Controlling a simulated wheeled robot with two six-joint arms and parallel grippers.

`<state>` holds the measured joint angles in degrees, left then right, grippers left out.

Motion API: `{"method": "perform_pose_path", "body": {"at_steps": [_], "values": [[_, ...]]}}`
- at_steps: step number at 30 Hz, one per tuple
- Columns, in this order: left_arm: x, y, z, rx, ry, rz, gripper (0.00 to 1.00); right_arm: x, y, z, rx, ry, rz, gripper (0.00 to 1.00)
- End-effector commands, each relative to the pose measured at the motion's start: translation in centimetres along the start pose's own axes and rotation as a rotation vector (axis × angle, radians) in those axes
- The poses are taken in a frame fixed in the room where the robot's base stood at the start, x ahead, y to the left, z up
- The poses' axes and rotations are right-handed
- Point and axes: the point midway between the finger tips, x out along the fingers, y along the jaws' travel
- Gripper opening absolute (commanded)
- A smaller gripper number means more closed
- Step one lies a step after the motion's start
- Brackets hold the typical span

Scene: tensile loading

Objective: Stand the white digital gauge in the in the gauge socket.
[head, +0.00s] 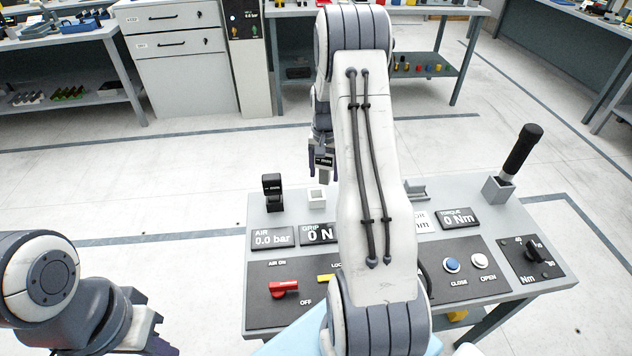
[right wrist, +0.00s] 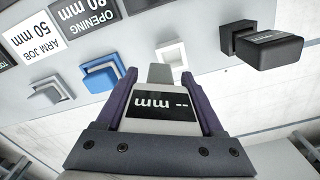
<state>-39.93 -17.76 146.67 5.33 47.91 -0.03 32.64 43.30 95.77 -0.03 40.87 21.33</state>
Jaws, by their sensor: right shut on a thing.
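The white digital gauge (right wrist: 155,125), with a black display reading "-- mm", is between the two fingers of my right gripper (right wrist: 158,78), which is shut on it. Its narrower grey end sticks out past the fingertips. In the head view the gauge (head: 324,161) is held above the bench's far edge, just above a small white square socket (head: 317,198). This white socket (right wrist: 172,54) also shows beyond the gauge's end in the right wrist view, apart from it. My left gripper (head: 148,325) is low at the left, off the bench; its opening is unclear.
A black device (head: 272,188) stands left of the white socket; it also shows in the right wrist view (right wrist: 268,48). Blue (right wrist: 100,76) and grey (right wrist: 46,92) sockets are on the other side. A black-handled tool (head: 521,150) stands at the bench's right. My right arm hides the bench's middle.

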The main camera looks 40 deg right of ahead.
Motion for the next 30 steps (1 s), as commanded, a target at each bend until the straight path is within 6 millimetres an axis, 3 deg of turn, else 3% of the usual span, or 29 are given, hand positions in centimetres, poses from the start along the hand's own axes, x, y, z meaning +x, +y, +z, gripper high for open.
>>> {"method": "perform_pose_path", "body": {"at_steps": [6,15,29,30], "values": [[-0.5,0.0,0.0,0.000,0.000,0.000,0.00,1.4,-2.4,-0.2,0.000,-0.001,0.000,0.05],[-1.4,0.1,-0.1,0.000,0.000,0.000,0.00,5.0,-2.4,-0.2,0.001,-0.001,0.001,0.05],[-1.0,0.1,-0.1,0.000,0.000,0.000,0.00,6.0,-2.4,-0.2,0.001,0.001,0.000,0.05],[-1.0,0.1,-0.1,0.000,0.000,0.000,0.00,6.0,-2.4,-0.2,0.001,0.000,0.000,0.73]]}}
